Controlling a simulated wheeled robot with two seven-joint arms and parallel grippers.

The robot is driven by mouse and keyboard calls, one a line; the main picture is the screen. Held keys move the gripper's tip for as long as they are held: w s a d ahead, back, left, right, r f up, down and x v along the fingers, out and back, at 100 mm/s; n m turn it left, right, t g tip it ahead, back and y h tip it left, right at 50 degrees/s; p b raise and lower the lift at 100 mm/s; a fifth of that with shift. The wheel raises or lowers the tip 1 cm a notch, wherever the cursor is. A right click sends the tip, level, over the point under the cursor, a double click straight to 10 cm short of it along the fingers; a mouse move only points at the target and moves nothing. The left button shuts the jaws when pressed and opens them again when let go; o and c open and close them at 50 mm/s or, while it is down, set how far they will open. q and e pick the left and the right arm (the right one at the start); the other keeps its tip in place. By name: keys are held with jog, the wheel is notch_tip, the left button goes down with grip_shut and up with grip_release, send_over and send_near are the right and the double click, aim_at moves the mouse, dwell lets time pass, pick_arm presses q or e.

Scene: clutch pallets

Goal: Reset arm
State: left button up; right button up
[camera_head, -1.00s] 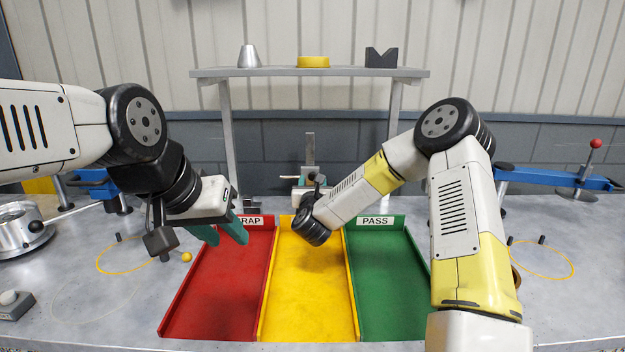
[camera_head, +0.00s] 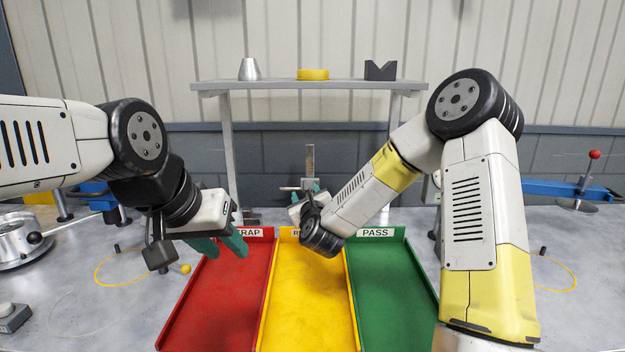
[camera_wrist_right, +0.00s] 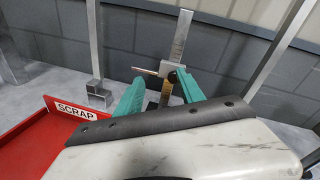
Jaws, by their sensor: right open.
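My left gripper (camera_head: 222,248) has teal fingers that stand apart with nothing seen between them, over the far end of the red SCRAP tray (camera_head: 212,300) at its left side. My right arm bends in from the right over the green PASS tray (camera_head: 385,290) and the yellow tray (camera_head: 305,310). My right gripper (camera_head: 309,190) is mostly hidden behind its own wrist; teal tips show near the gauge. In the right wrist view its fingers (camera_wrist_right: 160,88) are open and empty, pointing towards an upright height gauge (camera_wrist_right: 176,50) beyond them.
A blue clamp arm with a red knob (camera_head: 595,154) stands at right. A round metal fixture (camera_head: 18,238) is at left.

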jog(key=s+d+r+n+g+y, duration=0.1)
jog(key=s+d+r+n+g, duration=0.2)
jog(key=s+n, duration=0.45)
jog(key=s+d+r+n+g, duration=0.3)
jog(key=s+r+n, duration=0.15)
jog(key=n, duration=0.65)
jog(key=s+d+n+g, duration=0.1)
jog(key=s+d+n, duration=0.2)
jog(key=s, duration=0.5)
jog(key=s+d+n+g+h, duration=0.1)
jog(key=s+d+n, duration=0.3)
jog(key=s, duration=0.4)
jog(key=s+d+n+g, duration=0.2)
jog(key=s+d+n, duration=0.1)
jog(key=s, duration=0.5)
jog(key=shift+d+n+g, duration=0.15)
jog(key=shift+n+g, duration=0.25)
jog(key=shift+n, duration=0.35)
